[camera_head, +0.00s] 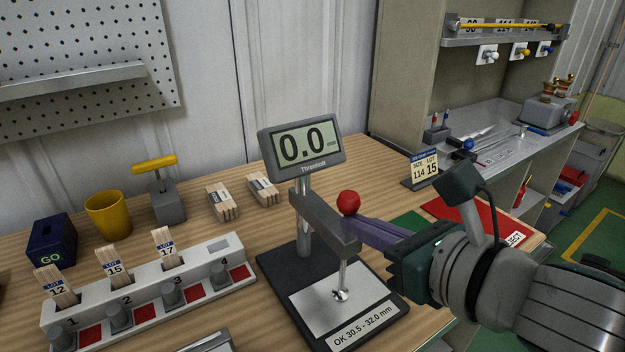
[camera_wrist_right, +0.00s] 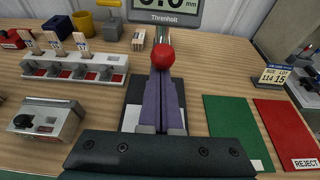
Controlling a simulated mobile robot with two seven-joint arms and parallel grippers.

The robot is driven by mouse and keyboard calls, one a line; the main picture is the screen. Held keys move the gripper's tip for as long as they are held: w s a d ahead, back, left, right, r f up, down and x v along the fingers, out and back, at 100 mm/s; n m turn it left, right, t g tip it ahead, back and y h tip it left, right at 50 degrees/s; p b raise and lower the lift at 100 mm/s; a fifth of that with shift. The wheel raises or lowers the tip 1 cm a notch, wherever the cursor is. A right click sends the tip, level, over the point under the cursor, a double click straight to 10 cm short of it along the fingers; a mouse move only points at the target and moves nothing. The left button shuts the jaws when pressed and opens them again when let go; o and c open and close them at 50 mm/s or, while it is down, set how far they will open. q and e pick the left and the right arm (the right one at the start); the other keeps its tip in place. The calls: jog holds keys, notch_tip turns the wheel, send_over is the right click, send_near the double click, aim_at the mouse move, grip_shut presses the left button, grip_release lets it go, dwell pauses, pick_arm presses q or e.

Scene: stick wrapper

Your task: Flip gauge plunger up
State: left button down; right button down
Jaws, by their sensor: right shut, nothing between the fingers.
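The gauge has a display (camera_head: 301,147) reading 0.0 on a post above a dark base (camera_head: 285,275) with a light plate. A grey arm (camera_head: 325,220) reaches forward from the post, and a thin plunger rod (camera_head: 344,275) hangs from it to the plate. A red ball knob (camera_head: 348,202) sits at the arm's side and also shows in the right wrist view (camera_wrist_right: 163,56). My right gripper (camera_head: 352,226) is shut and empty, its purple fingertips just below the knob; whether they touch it is unclear. My left gripper is not in view.
A numbered rack (camera_head: 150,295) with labelled stick bundles stands left of the gauge. A yellow cup (camera_head: 108,214) and a yellow-handled stamp (camera_head: 166,190) stand behind it. Green (camera_wrist_right: 235,130) and red REJECT (camera_wrist_right: 285,125) mats lie to the right, near a small sign (camera_head: 424,170).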

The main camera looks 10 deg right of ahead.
jog(key=shift+w+a, duration=0.1)
jog(key=shift+w, duration=0.05)
notch_tip(320, 180, up, 5)
jog(key=p, duration=0.4)
jog(key=shift+f+p, duration=0.15)
jog(key=shift+p, duration=0.15)
